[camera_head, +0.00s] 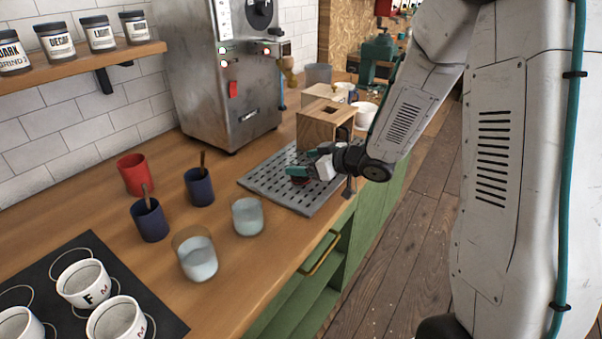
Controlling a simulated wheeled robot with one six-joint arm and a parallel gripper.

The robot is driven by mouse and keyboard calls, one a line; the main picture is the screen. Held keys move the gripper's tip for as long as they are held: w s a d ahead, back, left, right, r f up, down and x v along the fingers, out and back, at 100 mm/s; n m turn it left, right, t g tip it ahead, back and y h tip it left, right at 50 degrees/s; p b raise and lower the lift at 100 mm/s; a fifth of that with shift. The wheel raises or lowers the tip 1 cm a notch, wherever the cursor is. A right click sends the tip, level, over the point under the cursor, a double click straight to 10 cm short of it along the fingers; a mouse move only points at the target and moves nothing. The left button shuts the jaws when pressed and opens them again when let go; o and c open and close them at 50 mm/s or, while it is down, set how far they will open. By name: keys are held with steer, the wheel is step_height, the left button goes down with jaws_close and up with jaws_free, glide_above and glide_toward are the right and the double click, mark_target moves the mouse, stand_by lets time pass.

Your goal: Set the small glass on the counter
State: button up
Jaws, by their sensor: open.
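The shorter glass (247,217), with pale contents, stands upright on the wooden counter (255,258), left of the metal drip tray. A taller glass (196,257), also with pale contents, stands just in front of it. My gripper (294,184) is low over the drip tray (267,186), with its teal-tipped fingers open and pointing left. A small dark red thing (299,181) shows between or behind the fingers; what it is and whether it touches them I cannot tell. Both glasses are apart from the gripper.
Two dark blue cups (151,222) with sticks and a red cup (135,175) stand left of the glasses. White cups sit on a black mat (150,312). A wooden box (322,128) and a steel machine (220,85) stand behind.

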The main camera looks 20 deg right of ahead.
mark_target(292, 161)
steer(key=x, duration=0.3)
steer(key=shift+w+a+f, duration=0.2)
steer(key=shift+w, duration=0.15)
steer(key=c, duration=1.2)
steer(key=shift+r, duration=0.1)
